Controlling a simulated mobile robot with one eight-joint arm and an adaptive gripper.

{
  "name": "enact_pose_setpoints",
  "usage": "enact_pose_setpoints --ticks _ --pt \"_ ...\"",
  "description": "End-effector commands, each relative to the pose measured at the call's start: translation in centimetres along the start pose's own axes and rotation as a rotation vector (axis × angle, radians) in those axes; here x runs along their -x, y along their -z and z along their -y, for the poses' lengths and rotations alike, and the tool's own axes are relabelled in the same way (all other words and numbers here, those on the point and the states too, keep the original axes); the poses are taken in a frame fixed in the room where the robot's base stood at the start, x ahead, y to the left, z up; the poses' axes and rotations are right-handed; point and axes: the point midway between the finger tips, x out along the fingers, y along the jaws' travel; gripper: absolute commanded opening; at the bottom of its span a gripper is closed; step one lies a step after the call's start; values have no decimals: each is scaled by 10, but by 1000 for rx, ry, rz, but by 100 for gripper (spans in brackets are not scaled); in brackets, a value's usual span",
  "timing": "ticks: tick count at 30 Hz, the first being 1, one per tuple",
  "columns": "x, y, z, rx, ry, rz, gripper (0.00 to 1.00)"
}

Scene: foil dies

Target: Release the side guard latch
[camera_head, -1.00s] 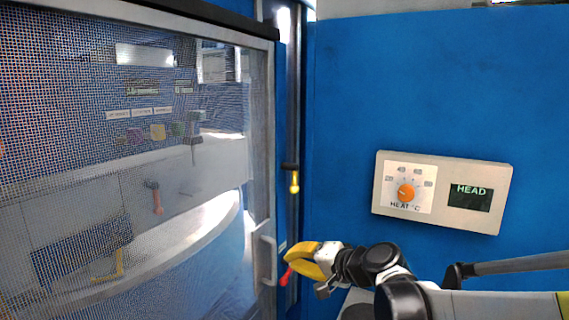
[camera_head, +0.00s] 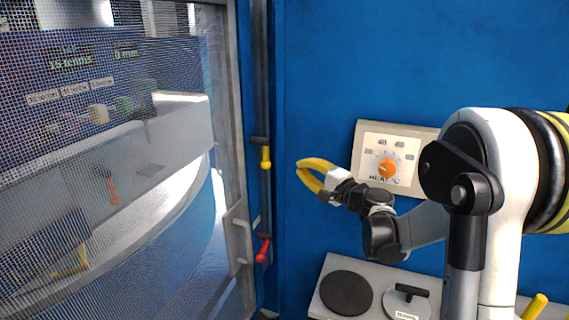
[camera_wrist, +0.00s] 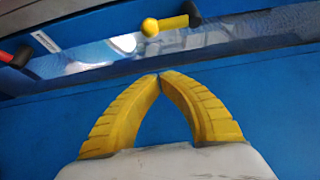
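A mesh guard door (camera_head: 228,130) stands on the left, with a grey pull handle (camera_head: 239,240) near its edge. On the dark post beside it are a short yellow handle (camera_head: 266,157), pointing down, and a red handle (camera_head: 263,250) lower down, tilted down-left. I cannot tell which one is the side guard latch. In the wrist view the yellow handle (camera_wrist: 166,24) is beyond my fingertips and the red handle (camera_wrist: 8,56) is at the left edge. My gripper (camera_head: 302,168) is to the right of the post, apart from both handles. Its yellow fingers meet at the tips (camera_wrist: 160,76), with nothing between them.
A panel with an orange heat dial (camera_head: 386,167) is on the blue wall behind my arm. Blue wall (camera_head: 320,90) is clear above my gripper.

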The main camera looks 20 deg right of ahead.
Motion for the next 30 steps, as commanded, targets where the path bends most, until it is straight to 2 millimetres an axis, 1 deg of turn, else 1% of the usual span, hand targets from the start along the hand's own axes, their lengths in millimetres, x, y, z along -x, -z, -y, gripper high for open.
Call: enact_pose_setpoints --ticks 5,15,18,21,25,30 --pt "-26 -1 0 0 0 3 0" --pt "-98 -2 -1 1 -1 3 0" --pt "-91 -18 0 1 -1 2 0" --pt "-87 -29 0 1 -1 2 0" --pt "-83 -36 0 1 -1 1 0" --pt "-82 -38 0 1 -1 0 0"
